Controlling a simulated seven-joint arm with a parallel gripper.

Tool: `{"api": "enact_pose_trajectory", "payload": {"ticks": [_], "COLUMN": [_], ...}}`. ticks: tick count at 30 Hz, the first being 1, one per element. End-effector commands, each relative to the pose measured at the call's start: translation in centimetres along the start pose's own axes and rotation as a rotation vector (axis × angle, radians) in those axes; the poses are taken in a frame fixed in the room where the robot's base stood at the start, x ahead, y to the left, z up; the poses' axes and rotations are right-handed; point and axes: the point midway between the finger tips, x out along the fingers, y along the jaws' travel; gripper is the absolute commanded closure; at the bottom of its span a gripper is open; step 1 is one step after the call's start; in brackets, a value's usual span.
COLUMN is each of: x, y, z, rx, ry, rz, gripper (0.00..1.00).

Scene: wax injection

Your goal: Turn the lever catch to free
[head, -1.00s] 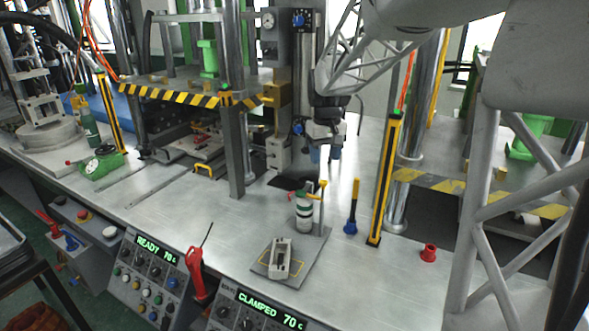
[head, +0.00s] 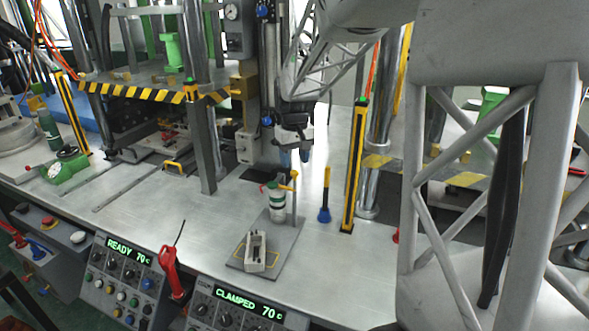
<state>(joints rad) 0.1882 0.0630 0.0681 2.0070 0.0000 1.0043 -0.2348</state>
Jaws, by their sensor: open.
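A small fixture plate (head: 290,240) lies on the bench in the head view. A slim upright post with an orange lever (head: 282,187) across its top stands at its back; this looks like the lever catch, though its setting cannot be told. A grey block (head: 256,252) with a slot sits at the front of the plate.
A yellow and black post (head: 354,170) and a blue-based yellow handle (head: 325,198) stand to the right of the fixture. A press with a striped edge (head: 150,95) is at the left. A red lever (head: 169,272) and control panels line the front edge. Bare bench lies left of the plate.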

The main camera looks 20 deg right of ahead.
Motion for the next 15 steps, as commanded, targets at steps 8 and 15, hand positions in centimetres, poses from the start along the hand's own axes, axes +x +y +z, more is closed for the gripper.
{"api": "enact_pose_trajectory", "payload": {"ticks": [8, 15], "x": [2.9, 3.7], "y": [0.0, 0.0], "z": [0.0, 0.0], "rx": [0.0, 0.0], "ry": [-0.001, 0.001], "rz": [0.0, 0.0], "gripper": [0.48, 0.48]}}
